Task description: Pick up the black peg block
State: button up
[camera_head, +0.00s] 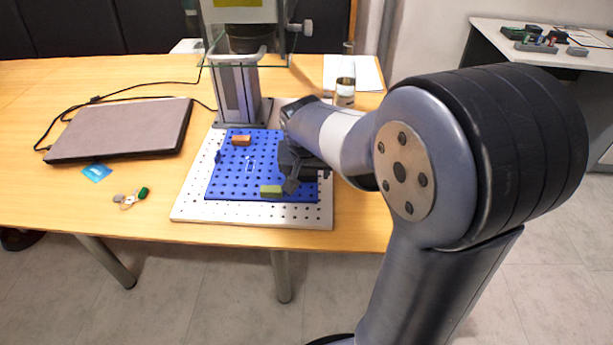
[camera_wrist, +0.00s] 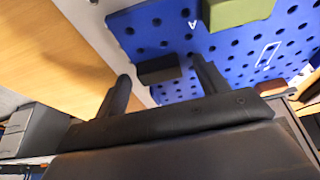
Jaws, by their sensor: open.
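The black peg block (camera_wrist: 158,68) sits on the blue perforated board (camera_wrist: 150,32), near its edge, in the wrist view. My gripper (camera_wrist: 160,72) is open and empty, with its two fingers spread on either side of the block in that picture. Whether the fingers are level with the block or above it, I cannot tell. In the head view my gripper (camera_head: 292,178) is low over the right part of the blue board (camera_head: 225,185). The black peg block cannot be made out there; my gripper and arm cover that area.
A green block (camera_head: 271,190) is close to my gripper, also in the wrist view (camera_wrist: 238,12). An orange block (camera_head: 241,140) is farther back on the board. A closed laptop (camera_head: 120,130) and small keys (camera_head: 130,198) lie left.

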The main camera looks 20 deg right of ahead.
aim_at(307, 174)
jog(key=shift+c, duration=0.3)
jog(key=c, duration=1.1)
jog(key=shift+o, duration=0.2)
jog(key=shift+r, duration=0.1)
jog(key=shift+r, duration=0.6)
notch_tip(307, 174, up, 3)
jog(key=shift+f+p, duration=0.2)
jog(key=shift+p, duration=0.45)
jog(key=s+a, duration=0.2)
jog(key=s, duration=0.6)
jog(key=s+a, duration=0.3)
jog(key=s, duration=0.6)
jog(key=shift+s+f, duration=0.15)
jog(key=shift+f, duration=0.1)
